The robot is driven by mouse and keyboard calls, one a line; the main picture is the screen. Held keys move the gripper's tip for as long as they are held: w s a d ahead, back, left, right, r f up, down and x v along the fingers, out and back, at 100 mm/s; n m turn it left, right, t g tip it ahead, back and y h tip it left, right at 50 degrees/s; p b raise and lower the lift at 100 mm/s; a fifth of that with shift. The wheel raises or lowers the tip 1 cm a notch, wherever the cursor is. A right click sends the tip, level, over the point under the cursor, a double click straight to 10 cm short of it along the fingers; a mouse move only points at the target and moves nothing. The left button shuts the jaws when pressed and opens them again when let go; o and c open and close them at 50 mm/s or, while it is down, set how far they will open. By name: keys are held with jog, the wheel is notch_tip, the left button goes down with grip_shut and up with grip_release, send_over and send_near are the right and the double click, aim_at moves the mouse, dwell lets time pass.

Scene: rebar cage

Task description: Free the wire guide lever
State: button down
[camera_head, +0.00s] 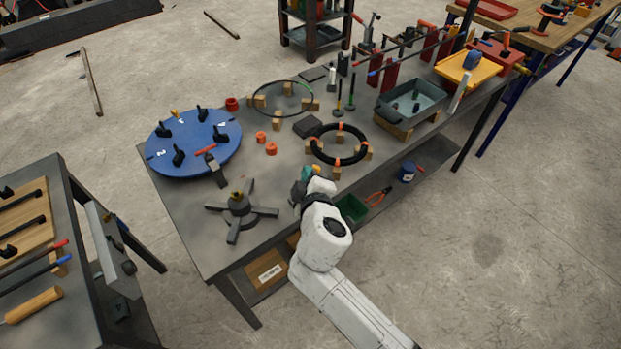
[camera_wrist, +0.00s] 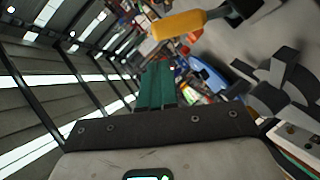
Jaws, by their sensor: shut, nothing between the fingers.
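My gripper (camera_head: 300,186) is over the front edge of the grey bench, right of the dark four-legged stand. Its green fingers (camera_wrist: 157,68) are together and hold nothing. In the wrist view a yellow-orange handle (camera_wrist: 178,25) on a dark shaft lies just beyond the fingertips, apart from them in the picture; I cannot tell the depth gap. A small orange part (camera_head: 317,169) shows beside my gripper in the head view and may be this handle. Which part is the wire guide lever I cannot tell for sure. My wrist hides part of the bench there.
The dark stand (camera_head: 240,210) and the blue numbered disc (camera_head: 190,145) with black clamps lie to the left. A black ring (camera_head: 338,144) on wooden blocks stands behind my gripper. A grey tray (camera_head: 411,100) is further right. Floor right of the bench is clear.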

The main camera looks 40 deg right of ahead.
jog(key=b+v, duration=0.1)
jog(key=v, duration=0.9)
jog(key=shift+a+r+b, duration=0.4)
jog(key=shift+r, duration=0.05)
